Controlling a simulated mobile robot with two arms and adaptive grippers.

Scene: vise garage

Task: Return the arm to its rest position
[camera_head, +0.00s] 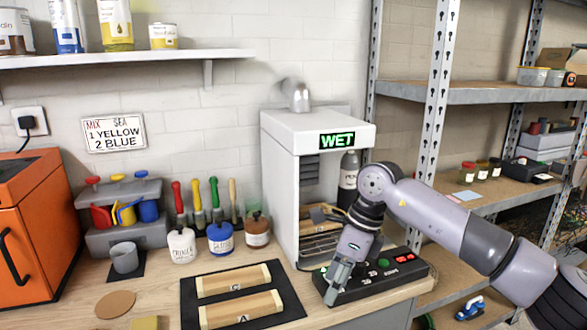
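My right arm comes in from the right edge and bends down at the middle of the view. Its gripper (332,298) points down at the left end of a black control panel (400,273) with red and green lights. The fingers look closed together with nothing between them. I cannot tell whether the tips touch the panel, and they hide part of its left end. Behind the arm stands a white cabinet (281,180) with a green "WET" display (337,140). My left gripper is not in view.
A dark mat (238,302) with two wooden blocks lies left of the panel. Bottles, brushes and a grey rack (126,239) of coloured cups stand farther left, by an orange cabinet (30,240). Metal shelving (450,95) stands at the right, behind my arm.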

